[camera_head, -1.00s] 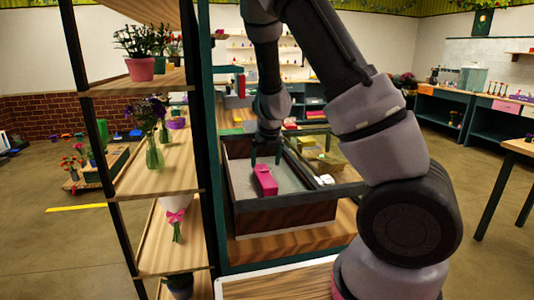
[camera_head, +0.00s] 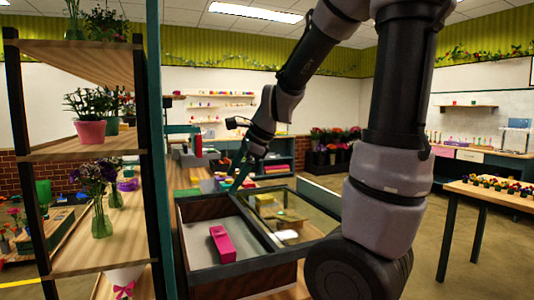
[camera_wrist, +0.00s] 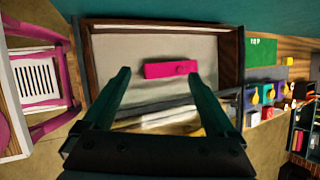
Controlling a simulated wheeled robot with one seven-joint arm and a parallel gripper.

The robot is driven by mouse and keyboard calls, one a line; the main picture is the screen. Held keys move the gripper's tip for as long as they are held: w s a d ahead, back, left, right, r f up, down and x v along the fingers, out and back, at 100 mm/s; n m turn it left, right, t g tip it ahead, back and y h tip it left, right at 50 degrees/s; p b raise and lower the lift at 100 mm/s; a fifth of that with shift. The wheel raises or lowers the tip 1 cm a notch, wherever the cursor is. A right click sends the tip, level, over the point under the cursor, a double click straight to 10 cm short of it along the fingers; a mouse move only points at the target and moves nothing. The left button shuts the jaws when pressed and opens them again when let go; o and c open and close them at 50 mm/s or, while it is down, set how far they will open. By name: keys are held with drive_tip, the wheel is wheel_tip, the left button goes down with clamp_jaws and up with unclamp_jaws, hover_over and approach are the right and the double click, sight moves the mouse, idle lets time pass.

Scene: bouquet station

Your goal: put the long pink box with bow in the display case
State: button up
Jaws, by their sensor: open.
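The long pink box with bow (camera_head: 222,243) lies on the pale floor of the left, open part of the display case (camera_head: 258,290). It also shows in the wrist view (camera_wrist: 170,69), lying crosswise beyond my fingertips. My gripper (camera_wrist: 164,82) is open and empty, its two dark green fingers apart. In the head view my gripper (camera_head: 238,182) is above the case's far side, raised clear of the box. A glass pane (camera_head: 303,216) covers the right part of the case, with yellow and white items visible under it.
A wooden shelf unit (camera_head: 100,145) with potted plants and vases stands close at the left. A table with small flower pots (camera_head: 497,195) stands at the right. Coloured items lie on the counter behind the case. Open floor shows at the lower right.

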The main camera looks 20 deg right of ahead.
drive_tip(key=s+d+r+n+t+h, duration=0.1)
drive_tip(key=s+d+r+n, duration=0.1)
drive_tip(key=s+r+n, duration=0.2)
drive_tip(key=s+d+r+n+t+h, duration=0.1)
drive_tip(key=s+r+n, duration=0.3)
drive_tip(key=s+n, duration=0.6)
drive_tip(key=shift+d+r+n+t+h, duration=0.35)
drive_tip(key=shift+d+n, duration=0.1)
drive_tip(key=shift+n, duration=0.15)
